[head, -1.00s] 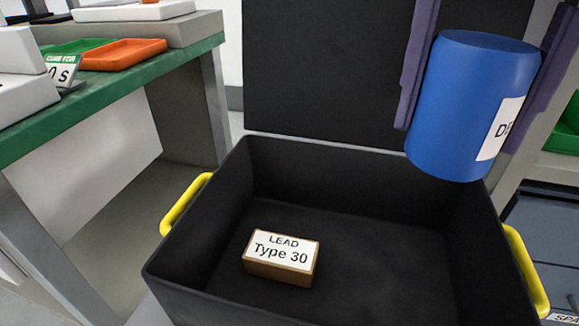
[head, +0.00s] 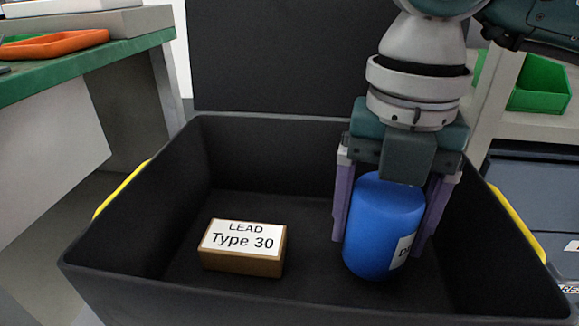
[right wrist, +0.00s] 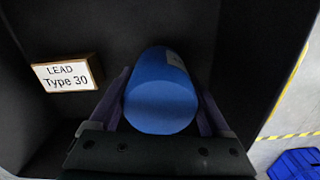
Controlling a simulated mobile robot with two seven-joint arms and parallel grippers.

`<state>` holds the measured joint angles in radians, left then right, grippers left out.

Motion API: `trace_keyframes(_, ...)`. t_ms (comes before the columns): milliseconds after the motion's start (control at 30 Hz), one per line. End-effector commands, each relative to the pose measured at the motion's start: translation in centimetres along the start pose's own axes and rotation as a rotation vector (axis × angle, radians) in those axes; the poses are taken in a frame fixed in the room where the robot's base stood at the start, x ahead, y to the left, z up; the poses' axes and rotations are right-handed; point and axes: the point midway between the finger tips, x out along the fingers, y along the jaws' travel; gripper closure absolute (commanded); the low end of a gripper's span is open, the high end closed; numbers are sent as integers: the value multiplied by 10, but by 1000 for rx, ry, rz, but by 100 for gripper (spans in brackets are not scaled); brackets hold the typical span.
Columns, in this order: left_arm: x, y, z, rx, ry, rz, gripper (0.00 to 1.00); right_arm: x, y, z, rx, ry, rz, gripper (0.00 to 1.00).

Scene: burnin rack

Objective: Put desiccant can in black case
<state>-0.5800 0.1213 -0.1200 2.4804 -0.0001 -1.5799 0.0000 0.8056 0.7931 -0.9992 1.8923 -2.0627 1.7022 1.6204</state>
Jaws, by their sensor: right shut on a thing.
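The blue desiccant can (head: 380,225) is upright inside the black case (head: 130,225), in its right part. My right gripper (head: 385,235) points down into the case with its purple fingers shut on the can's sides. In the right wrist view the can (right wrist: 160,95) sits between the two fingers (right wrist: 163,110). I cannot tell whether the can touches the case floor. The can's white label is partly hidden by a finger. My left gripper is not in view.
A brown box labelled "LEAD Type 30" (head: 242,247) lies in the case, left of the can. The case's lid (head: 285,60) stands open behind. Yellow handles (head: 520,225) are on the sides. A green-topped bench (head: 90,68) is at left.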

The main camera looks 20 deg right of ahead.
Motion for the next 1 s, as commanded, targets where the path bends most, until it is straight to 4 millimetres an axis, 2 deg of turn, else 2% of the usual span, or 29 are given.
trace_keyframes(33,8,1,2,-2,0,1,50,15,0,0,2,1,0,89)
trace_keyframes(100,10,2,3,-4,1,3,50,22,0,0,1,0,0,89)
trace_keyframes(500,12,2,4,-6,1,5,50,27,0,0,1,-1,2,89)
trace_keyframes(533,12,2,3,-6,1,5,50,26,0,0,1,-1,1,17)
trace_keyframes(700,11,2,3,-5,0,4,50,26,0,0,1,0,1,0)
trace_keyframes(900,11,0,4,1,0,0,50,25,0,0,1,-1,1,0)
trace_keyframes(1000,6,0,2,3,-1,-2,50,18,0,0,0,-1,2,0)
